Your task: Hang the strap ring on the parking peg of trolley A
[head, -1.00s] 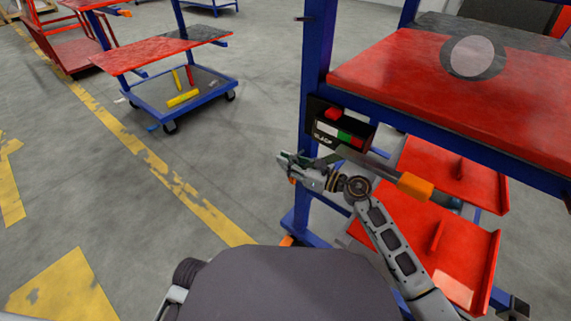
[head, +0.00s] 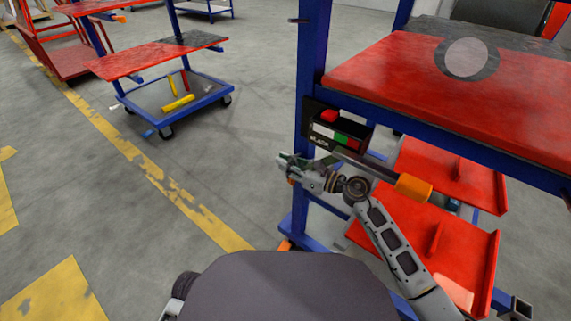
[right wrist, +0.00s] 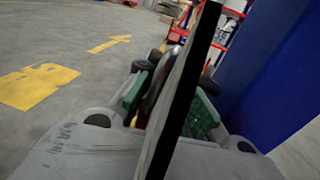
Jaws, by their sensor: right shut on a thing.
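My right gripper (head: 286,162) is in front of the blue post (head: 312,75) of the near trolley, below the black box. In the right wrist view, its green-padded fingers (right wrist: 166,104) are shut on a long, flat grey strip with a black edge (right wrist: 182,85), which I take to be the strap. The strip runs up past the top of that view. I cannot make out a ring. A short dark peg (head: 298,20) sticks out to the left from the post, well above the gripper; I cannot tell which trolley is A. My left gripper is not in view.
A black box labelled BLACK (head: 338,132) with red, white and green parts is on the post. Red shelves (head: 455,75) and an orange-ended bar (head: 413,188) are at right. Another trolley (head: 160,58) stands back left. The floor between is clear.

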